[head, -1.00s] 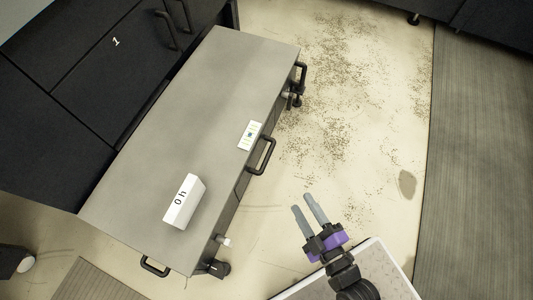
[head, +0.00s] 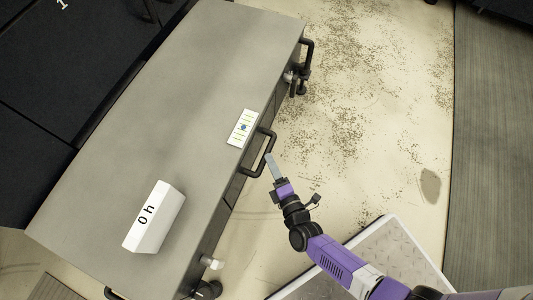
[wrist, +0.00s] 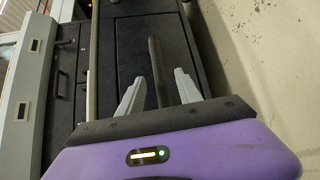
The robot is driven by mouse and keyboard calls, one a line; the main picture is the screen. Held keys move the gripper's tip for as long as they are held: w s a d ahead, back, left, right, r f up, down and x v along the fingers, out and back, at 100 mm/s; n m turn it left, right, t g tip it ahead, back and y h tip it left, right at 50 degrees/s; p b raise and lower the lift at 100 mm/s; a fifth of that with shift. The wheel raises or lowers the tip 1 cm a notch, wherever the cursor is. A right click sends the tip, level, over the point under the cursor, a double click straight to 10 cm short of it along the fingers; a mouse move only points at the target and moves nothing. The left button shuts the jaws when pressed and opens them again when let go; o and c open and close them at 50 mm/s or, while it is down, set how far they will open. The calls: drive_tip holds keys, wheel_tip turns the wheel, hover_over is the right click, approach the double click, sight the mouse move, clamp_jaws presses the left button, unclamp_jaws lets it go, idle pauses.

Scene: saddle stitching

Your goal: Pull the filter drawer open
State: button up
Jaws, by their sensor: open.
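The filter drawer appears to be the dark front on the long side of a grey-topped wheeled cabinet (head: 165,110). Its black bar handle (head: 265,158) stands out from that side. In the wrist view, the dark drawer front (wrist: 135,45) lies ahead and the handle bar (wrist: 157,72) shows between the fingers. My gripper (head: 269,166) is at the handle in the head view, where its fingers overlap each other. In the wrist view, my gripper (wrist: 158,92) is open, with a finger on each side of the bar and gaps visible. The drawer looks closed.
A white block marked "0 h" (head: 154,216) and a small label card (head: 243,128) are on the cabinet top. Another black handle (head: 307,52) is at the cabinet's far end. Stained floor (head: 360,110) to the right is open. Dark cabinets (head: 60,75) stand at left.

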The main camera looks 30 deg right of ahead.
drive_tip(key=shift+b+x, duration=0.85)
drive_tip(key=shift+x, duration=1.5)
clamp_jaws()
